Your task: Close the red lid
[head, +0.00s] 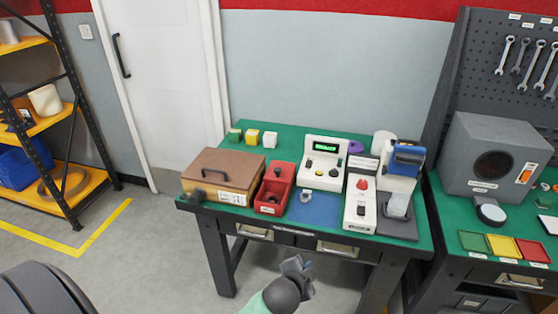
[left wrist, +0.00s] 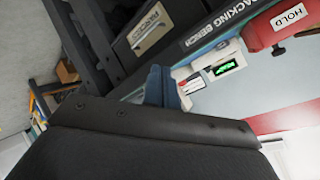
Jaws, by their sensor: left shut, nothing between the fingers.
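A red box (head: 269,207) with a small label stands near the front of the green-topped bench, right of a brown case. Its upper part looks open; I cannot clearly make out a separate red lid. In the left wrist view a red body with a HOLD label (left wrist: 289,18) shows at the upper right, partly cut off. My left gripper (head: 296,265) is shut and empty, in front of the bench and apart from the red box. Its blue-grey fingers (left wrist: 160,87) also show in the left wrist view. My right gripper is out of view.
The brown case (head: 222,171) stands left of the red box. A white device with a green display (head: 325,160) and a blue mat (head: 314,208) are to its right. The bench's front edge and drawers (head: 255,231) face me. A second bench with a grey machine (head: 495,150) is at right.

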